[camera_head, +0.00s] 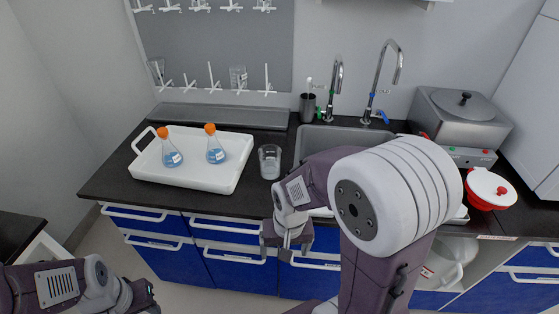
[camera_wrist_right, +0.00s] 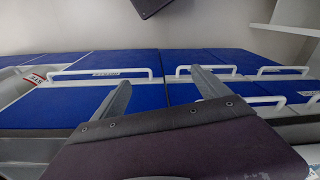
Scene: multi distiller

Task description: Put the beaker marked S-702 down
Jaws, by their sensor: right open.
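A clear glass beaker (camera_head: 269,162) stands upright on the dark counter, between the white tray and the sink. Its marking is too small to read. My right gripper (camera_head: 286,254) is open and empty, hanging in front of the blue cabinet fronts, below the counter edge and apart from the beaker. The right wrist view shows its two spread fingers (camera_wrist_right: 160,90) with only cabinets behind them. My left gripper (camera_head: 148,296) is low at the left, in front of the cabinets. Its fingers are too small and dark to read.
A white tray (camera_head: 213,183) holds two orange-capped flasks of blue liquid, left of the beaker. The sink (camera_head: 313,136) with taps is to the right, partly hidden by my right arm. A grey bath (camera_head: 462,120) and red-white pot (camera_head: 489,188) stand further right.

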